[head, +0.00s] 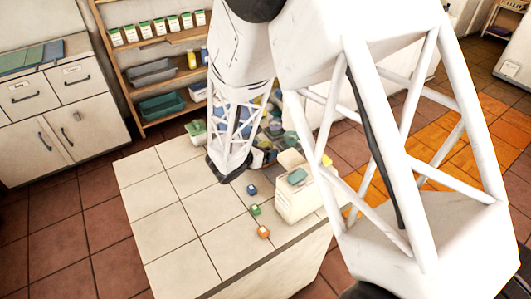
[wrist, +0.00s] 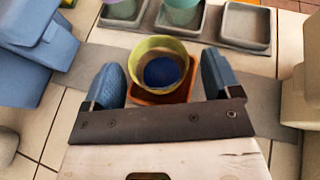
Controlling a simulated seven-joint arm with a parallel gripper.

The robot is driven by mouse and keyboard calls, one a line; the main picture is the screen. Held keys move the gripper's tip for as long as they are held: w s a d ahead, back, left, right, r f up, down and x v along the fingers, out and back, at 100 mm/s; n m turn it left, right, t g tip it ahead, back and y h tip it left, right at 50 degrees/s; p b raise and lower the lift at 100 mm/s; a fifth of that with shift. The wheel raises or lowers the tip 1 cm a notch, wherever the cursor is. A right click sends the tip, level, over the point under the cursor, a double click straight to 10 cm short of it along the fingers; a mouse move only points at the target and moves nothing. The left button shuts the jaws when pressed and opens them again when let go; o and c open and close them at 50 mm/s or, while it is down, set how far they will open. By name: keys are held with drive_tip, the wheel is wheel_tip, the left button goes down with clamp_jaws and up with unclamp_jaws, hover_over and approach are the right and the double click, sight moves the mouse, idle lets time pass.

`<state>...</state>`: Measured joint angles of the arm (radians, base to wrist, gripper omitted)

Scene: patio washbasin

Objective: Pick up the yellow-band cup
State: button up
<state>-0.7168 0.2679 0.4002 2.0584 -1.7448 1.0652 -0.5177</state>
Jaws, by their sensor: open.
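In the wrist view, a cup with a yellow upper wall and a dark blue inside (wrist: 161,70) stands upright on a small orange-brown coaster or dish (wrist: 146,97). My gripper (wrist: 161,66) is open, with one blue finger to the left of the cup and one to the right. A gap shows on both sides, so the fingers look apart from the cup. The cup's lower outside is hidden from above. In the head view my own arm covers the cup, and my gripper is mostly hidden too.
Grey square trays (wrist: 247,27) stand beyond the cup, one holding a green cup (wrist: 183,10). A blue bin-like object (wrist: 38,40) is at left, a beige block (wrist: 301,80) at right. In the head view, small coloured cubes (head: 254,209) lie on the tiled counter (head: 180,215), whose left part is clear.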

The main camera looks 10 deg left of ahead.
idle(0.4)
drive_tip(key=c, duration=1.1)
drive_tip(key=shift+r, duration=0.15)
drive_tip(key=shift+r, duration=4.85)
